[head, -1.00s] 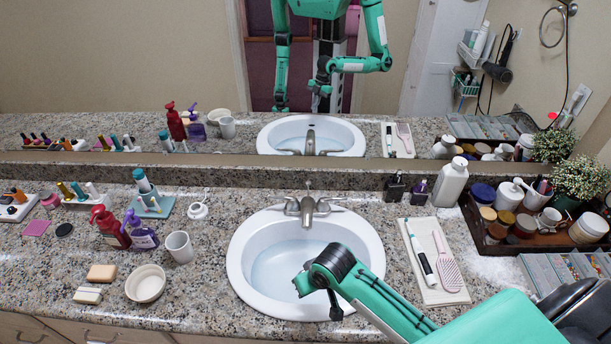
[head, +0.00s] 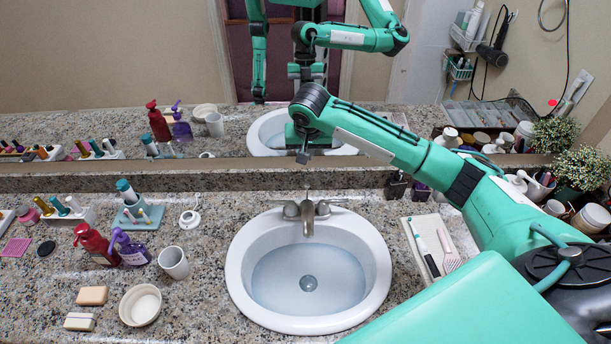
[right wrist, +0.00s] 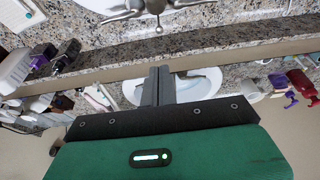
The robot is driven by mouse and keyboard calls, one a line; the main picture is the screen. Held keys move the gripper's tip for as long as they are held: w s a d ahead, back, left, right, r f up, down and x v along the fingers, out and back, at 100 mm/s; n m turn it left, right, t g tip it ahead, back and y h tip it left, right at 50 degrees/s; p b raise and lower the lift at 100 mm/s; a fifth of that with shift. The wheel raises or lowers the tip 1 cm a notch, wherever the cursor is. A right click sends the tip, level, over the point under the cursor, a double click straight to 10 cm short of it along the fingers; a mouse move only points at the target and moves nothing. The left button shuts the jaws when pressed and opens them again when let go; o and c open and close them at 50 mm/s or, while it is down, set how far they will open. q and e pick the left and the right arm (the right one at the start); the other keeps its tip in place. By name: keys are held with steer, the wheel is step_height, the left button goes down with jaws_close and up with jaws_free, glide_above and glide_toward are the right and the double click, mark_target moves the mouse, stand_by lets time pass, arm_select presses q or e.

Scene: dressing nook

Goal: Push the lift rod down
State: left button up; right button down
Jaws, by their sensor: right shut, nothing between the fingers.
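The lift rod (head: 308,191) is a thin metal rod standing upright behind the faucet (head: 308,216) at the back of the sink (head: 238,265). Its small knob (right wrist: 158,29) also shows in the right wrist view, beyond my fingertips. My right gripper (head: 303,158) points down above the rod, apart from it. Its grey fingers (right wrist: 158,72) are shut together and empty in the right wrist view. The round drain stopper (head: 309,283) lies at the bottom of the basin under bluish water. My left arm shows only as a mirror reflection.
The mirror (head: 120,60) rises behind the counter. Red and purple pump bottles (head: 130,248) and a white cup (head: 173,262) stand left of the sink. Dark small bottles (head: 395,186) stand near my right arm.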

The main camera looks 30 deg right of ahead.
steer(key=p, duration=0.4)
glide_toward(308, 187)
steer(key=x, duration=0.3)
steer(key=w+x, duration=0.1)
steer(key=x, duration=0.1)
steer(key=shift+w+d+f, duration=0.15)
steer(key=shift+w+d, duration=0.1)
steer(key=shift+f, duration=0.45)
steer(key=shift+f, duration=0.1)
step_height(308, 187, down, 3)
steer(key=shift+r+b, duration=0.1)
steer(key=shift+b, duration=0.3)
steer(key=shift+s, duration=0.2)
